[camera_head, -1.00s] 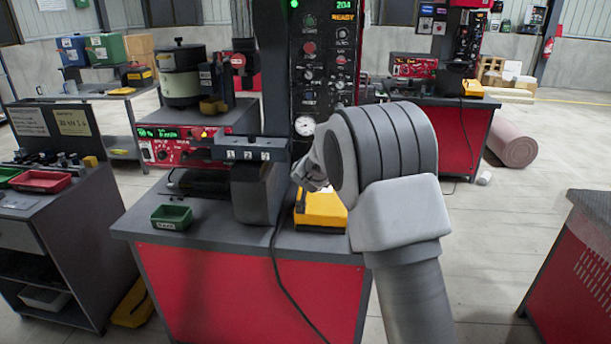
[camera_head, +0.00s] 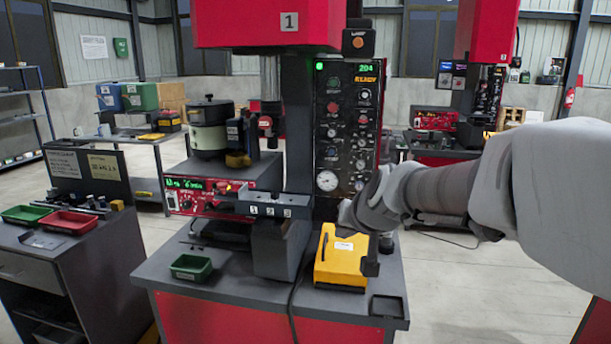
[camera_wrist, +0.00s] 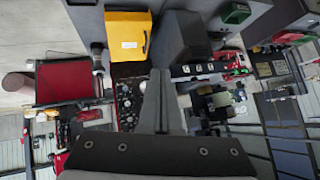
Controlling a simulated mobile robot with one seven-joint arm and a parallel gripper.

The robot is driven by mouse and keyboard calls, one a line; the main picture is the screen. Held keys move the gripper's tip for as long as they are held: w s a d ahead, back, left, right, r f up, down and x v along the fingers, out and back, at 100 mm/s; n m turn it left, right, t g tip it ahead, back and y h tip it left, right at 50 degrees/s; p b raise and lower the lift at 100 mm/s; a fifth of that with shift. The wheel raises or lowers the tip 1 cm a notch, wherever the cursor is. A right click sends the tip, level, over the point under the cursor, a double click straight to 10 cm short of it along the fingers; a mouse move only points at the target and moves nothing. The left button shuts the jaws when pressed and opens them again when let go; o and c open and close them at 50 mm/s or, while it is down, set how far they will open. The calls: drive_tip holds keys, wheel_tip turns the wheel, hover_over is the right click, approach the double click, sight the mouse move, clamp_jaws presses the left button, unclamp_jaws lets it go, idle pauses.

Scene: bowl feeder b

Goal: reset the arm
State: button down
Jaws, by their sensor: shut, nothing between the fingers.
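My arm comes in from the right edge of the head view. The yellow box also shows at the top of the wrist view (camera_wrist: 127,36). I cannot tell whether the gripper touches it.
The bench (camera_head: 230,290) carries a green tray (camera_head: 191,267), a bowl feeder (camera_head: 209,128) on a red control unit (camera_head: 188,200), a bracket marked 1 2 3 (camera_head: 268,210) and a tall control panel (camera_head: 347,125). A side cart (camera_head: 75,280) stands left. Open floor lies to the right.

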drive_tip(key=s+d+g+h+p, duration=0.1)
drive_tip(key=s+d+g, duration=0.1)
drive_tip(key=s, duration=1.1)
drive_tip(key=s+d+f+n+g+h+p, duration=0.1)
drive_tip(key=s+d, duration=0.3)
drive_tip(key=s, duration=0.9)
drive_tip(key=shift+s+d+f+g, duration=0.15)
drive_tip(key=shift+s+d+g, duration=0.1)
drive_tip(key=shift+s+g, duration=0.15)
